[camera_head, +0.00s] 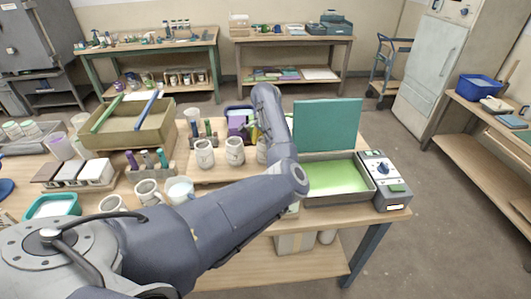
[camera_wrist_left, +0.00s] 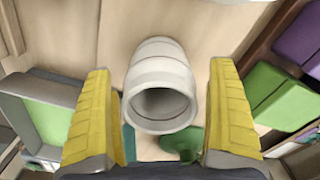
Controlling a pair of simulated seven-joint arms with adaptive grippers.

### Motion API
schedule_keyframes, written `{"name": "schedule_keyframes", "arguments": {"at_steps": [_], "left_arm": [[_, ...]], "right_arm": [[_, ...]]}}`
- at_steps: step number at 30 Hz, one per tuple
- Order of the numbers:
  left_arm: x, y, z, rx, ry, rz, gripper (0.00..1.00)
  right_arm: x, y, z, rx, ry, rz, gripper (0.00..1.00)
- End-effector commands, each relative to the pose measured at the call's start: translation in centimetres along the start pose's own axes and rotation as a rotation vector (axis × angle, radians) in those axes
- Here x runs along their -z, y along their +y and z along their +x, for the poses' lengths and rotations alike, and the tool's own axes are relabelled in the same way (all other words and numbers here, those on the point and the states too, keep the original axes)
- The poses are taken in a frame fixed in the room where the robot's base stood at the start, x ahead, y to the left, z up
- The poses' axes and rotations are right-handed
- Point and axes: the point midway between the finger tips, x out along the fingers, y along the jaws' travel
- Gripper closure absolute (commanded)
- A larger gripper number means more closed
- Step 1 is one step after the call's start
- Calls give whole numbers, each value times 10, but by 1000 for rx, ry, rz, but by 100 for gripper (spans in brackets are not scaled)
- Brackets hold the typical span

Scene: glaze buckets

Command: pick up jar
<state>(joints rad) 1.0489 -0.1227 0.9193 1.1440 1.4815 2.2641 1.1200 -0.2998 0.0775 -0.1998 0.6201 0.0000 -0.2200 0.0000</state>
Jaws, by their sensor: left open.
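In the left wrist view, a pale grey-white jar (camera_wrist_left: 160,88) stands between the two yellow fingers of my left gripper (camera_wrist_left: 164,112). Its dark open mouth faces the camera, and a gap shows on each side of it. The gripper is open. In the head view my left arm crosses the middle of the table, and its gripper is largely hidden by the arm. Two similar speckled jars (camera_head: 204,153) (camera_head: 235,151) stand just left of the arm, and another pale jar (camera_head: 262,151) is partly hidden by it. My right gripper is not in view.
A tray with a green bottom (camera_head: 335,177), a teal upright panel (camera_head: 327,125) and a grey control box (camera_head: 382,184) stand to the right. An olive bin (camera_head: 107,140) and several mugs and blocks crowd the left. A purple box (camera_head: 238,117) is behind the jars.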

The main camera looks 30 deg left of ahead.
Motion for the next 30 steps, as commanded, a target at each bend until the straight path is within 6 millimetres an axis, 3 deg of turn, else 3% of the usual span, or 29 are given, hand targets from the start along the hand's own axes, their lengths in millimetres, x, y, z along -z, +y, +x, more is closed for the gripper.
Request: {"name": "schedule_keyframes", "arguments": {"at_steps": [3, 22, 30], "left_arm": [[0, 0, 0, 0, 0, 0, 10], [0, 0, 0, -1, 0, 0, 83], [0, 0, -2, 0, 1, -1, 84]], "right_arm": [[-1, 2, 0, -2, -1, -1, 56], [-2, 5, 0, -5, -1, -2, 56], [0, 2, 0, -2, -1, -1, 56]]}}
